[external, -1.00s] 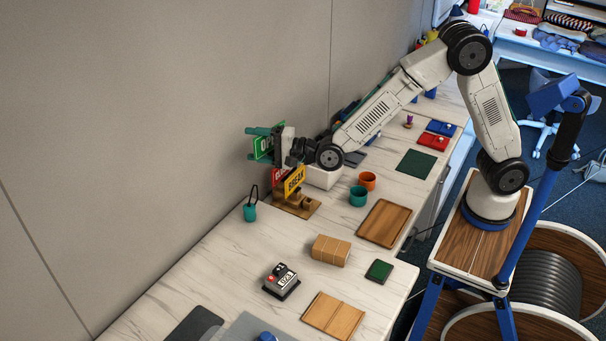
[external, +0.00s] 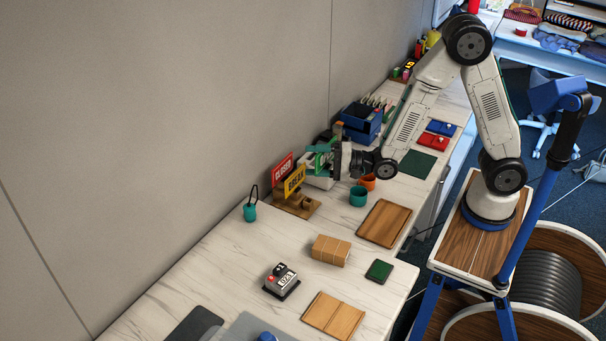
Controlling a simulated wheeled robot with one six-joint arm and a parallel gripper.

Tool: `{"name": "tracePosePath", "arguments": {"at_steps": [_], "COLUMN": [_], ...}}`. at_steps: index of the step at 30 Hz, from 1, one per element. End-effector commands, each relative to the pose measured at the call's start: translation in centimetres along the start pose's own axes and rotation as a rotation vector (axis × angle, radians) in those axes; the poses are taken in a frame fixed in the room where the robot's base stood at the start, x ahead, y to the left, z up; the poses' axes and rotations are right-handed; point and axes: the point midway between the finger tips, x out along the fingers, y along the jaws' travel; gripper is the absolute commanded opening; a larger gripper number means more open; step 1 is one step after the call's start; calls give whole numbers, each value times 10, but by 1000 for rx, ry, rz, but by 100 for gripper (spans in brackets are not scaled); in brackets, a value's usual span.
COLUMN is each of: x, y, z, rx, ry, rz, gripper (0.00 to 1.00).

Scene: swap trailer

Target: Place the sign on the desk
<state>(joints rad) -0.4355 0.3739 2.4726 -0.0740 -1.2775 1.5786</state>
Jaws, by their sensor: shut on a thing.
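A green sign (external: 311,161) is in my gripper (external: 319,153), seen edge-on and partly covered by the fingers. My gripper is shut on it and holds it above the desk (external: 335,214), in front of a pale box. Its lettering cannot be read now. A wooden stand (external: 297,207) to the left and below bears a red CLOSED sign (external: 282,170) and a yellow BREAK sign (external: 294,180). Whether the held sign touches anything is hidden.
The pale box (external: 318,183) is just below my gripper. A teal cup (external: 358,196) and an orange cup (external: 367,182) stand to the right. A blue organizer (external: 360,124) is behind. A wooden tray (external: 383,223) lies nearer; bare desk surrounds it.

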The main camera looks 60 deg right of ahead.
Motion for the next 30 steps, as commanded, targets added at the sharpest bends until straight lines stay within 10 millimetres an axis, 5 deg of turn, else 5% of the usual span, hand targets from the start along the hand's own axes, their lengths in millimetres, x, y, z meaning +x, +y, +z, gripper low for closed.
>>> {"name": "tracePosePath", "arguments": {"at_steps": [9,22,30], "x": [0,0,0], "y": [71,93,129], "z": [1,1,2], "rx": [-1,-2,-2], "ry": [0,0,0], "rz": [4,0,1], "gripper": [43,43,43]}}
